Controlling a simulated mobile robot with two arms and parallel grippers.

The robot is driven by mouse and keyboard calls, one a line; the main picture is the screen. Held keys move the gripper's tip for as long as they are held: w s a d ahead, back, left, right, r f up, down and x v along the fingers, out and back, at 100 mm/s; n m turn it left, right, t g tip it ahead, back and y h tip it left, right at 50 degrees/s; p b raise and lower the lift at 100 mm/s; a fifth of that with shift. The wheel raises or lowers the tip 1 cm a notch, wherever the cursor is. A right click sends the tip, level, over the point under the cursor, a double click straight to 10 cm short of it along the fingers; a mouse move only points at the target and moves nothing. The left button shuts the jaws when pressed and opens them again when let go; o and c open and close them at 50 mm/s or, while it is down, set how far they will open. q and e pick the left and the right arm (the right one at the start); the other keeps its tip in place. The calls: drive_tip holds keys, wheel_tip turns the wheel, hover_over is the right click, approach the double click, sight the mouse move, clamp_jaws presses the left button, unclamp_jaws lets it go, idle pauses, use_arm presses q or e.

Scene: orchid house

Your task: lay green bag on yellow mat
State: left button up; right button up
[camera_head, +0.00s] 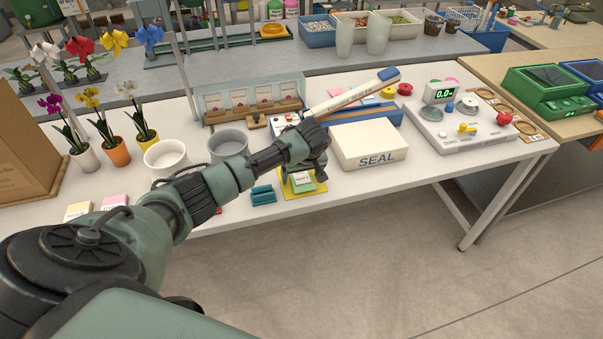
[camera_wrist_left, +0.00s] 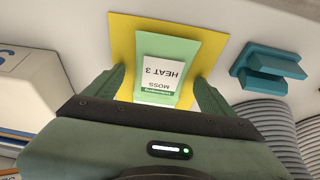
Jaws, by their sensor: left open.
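The green bag (camera_wrist_left: 185,42) with a white label reading MOSS HEAT 3 lies on the yellow mat (camera_wrist_left: 121,38) in the left wrist view. In the head view, a bit of the green bag (camera_head: 303,187) and the mat's edge (camera_head: 289,192) show below my left gripper (camera_head: 304,177). My left gripper is open, with its fingers (camera_wrist_left: 160,80) on either side of the bag and a gap to each side. Whether the fingertips touch the mat cannot be told. My right gripper is not in view.
A white SEAL machine (camera_head: 368,146) with a raised bar (camera_head: 350,95) stands just right of the mat. A teal block (camera_head: 263,195) is left of it, with a grey pot (camera_head: 228,145) and white pot (camera_head: 165,157) beyond. The table's front edge is close.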

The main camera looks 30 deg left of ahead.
use_arm(q)
drive_tip(key=shift+r, duration=0.1)
drive_tip(key=b+v, duration=0.1)
drive_tip(key=v, duration=1.1)
